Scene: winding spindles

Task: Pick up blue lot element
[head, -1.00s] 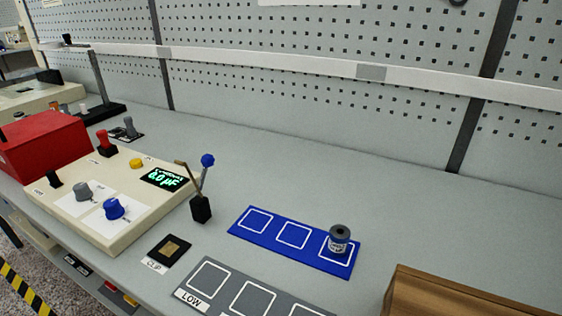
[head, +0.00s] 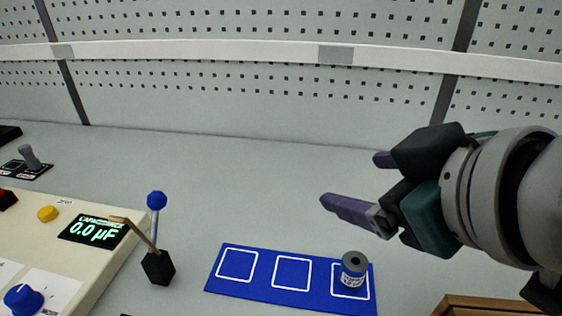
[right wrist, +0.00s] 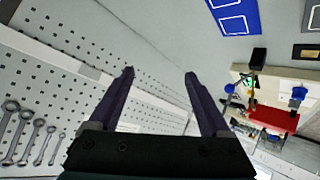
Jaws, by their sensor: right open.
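The blue lot element is a small cylinder (head: 353,270) with a grey top and a blue and white label. It stands upright in the rightmost white square of the blue mat (head: 263,292) in the head view. My right gripper (head: 350,181) is open and empty, above and behind the cylinder in the picture, apart from it. In the right wrist view the two purple fingers (right wrist: 159,75) are spread with nothing between them. Part of the blue mat (right wrist: 237,14) shows at the top of that view; the cylinder is not seen there. My left gripper is not in view.
A cream meter box (head: 95,256) with a display reading 0.0 µF is at the left. A small black stand with a blue-tipped lever (head: 157,265) is beside it. A wooden box (head: 480,306) is at lower right. A perforated wall (head: 250,95) stands behind.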

